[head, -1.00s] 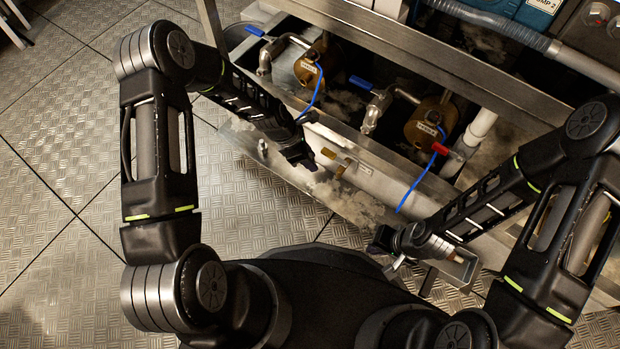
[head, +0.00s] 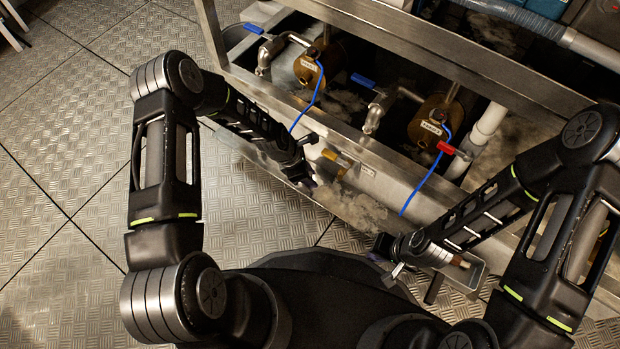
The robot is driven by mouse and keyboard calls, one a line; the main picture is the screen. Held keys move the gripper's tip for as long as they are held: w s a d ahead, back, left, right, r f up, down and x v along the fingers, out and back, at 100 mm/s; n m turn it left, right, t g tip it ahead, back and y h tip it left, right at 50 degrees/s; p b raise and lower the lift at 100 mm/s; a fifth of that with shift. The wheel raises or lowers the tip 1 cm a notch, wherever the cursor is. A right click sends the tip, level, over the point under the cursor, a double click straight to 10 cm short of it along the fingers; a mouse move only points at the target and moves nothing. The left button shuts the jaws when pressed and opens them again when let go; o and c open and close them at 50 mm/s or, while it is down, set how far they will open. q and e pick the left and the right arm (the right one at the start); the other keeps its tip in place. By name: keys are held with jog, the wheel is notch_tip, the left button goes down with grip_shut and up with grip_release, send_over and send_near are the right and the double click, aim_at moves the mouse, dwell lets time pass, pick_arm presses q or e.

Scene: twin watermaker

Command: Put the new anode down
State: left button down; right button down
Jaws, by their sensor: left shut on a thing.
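My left gripper (head: 303,174) is shut, low over the long metal tray (head: 358,208) along the front of the frame. The new anode in its jaws is mostly hidden by the fingers and is too small and dark to make out. My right gripper (head: 384,252) is near the tray's right-hand part, and its jaws are too dark to tell open from shut. A grey and copper-coloured rod-shaped piece (head: 440,254) shows at the tray's right end, beside my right gripper.
A brass fitting with a yellow tag (head: 337,159) projects just right of my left gripper. Behind stand two brass housings (head: 430,122) with blue cables, blue-handled valves (head: 363,80) and a red-handled valve (head: 446,148). A steel rail (head: 400,45) crosses above. The plate floor (head: 70,150) at left is clear.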

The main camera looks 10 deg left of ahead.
pick_arm(q)
jog(key=shift+f, duration=0.25)
jog(key=c, duration=1.1)
grip_release()
jog(key=shift+o, duration=0.2)
jog(key=shift+r, duration=0.15)
jog(key=p+v, duration=0.4)
jog(key=v, duration=0.7)
jog(key=shift+r+p, duration=0.4)
jog(key=shift+s+a, duration=0.1)
jog(key=shift+s, duration=0.05)
